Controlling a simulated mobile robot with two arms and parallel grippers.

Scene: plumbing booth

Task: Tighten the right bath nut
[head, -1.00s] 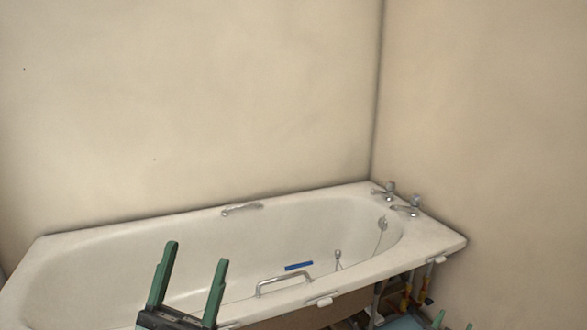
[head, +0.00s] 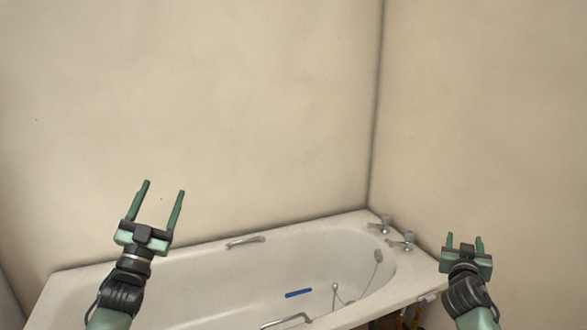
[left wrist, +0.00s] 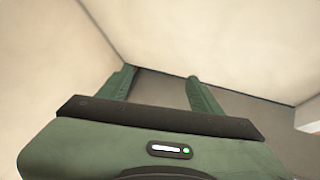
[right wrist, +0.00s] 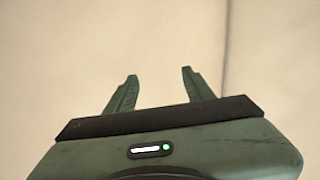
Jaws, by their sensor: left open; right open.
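The white bath (head: 180,293) stands along the wall, with two chrome taps at its right end: a far tap (head: 380,226) and a near tap (head: 403,241). The right bath nut cannot be made out in any view; the space under the tap end is mostly cut off or hidden. My left gripper (head: 164,188) is open and empty, raised in front of the bath's left part. It also shows in the left wrist view (left wrist: 160,78). My right gripper (head: 463,239) is open and empty, to the right of the near tap, with only wall beyond its fingers in the right wrist view (right wrist: 157,78).
A blue bar-shaped object (head: 298,293) lies inside the bath. Chrome grab handles sit on the far rim (head: 245,242) and near side (head: 288,321). Plain walls (head: 480,110) meet in a corner behind the taps. Some pipework (head: 395,318) shows under the bath's right end.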

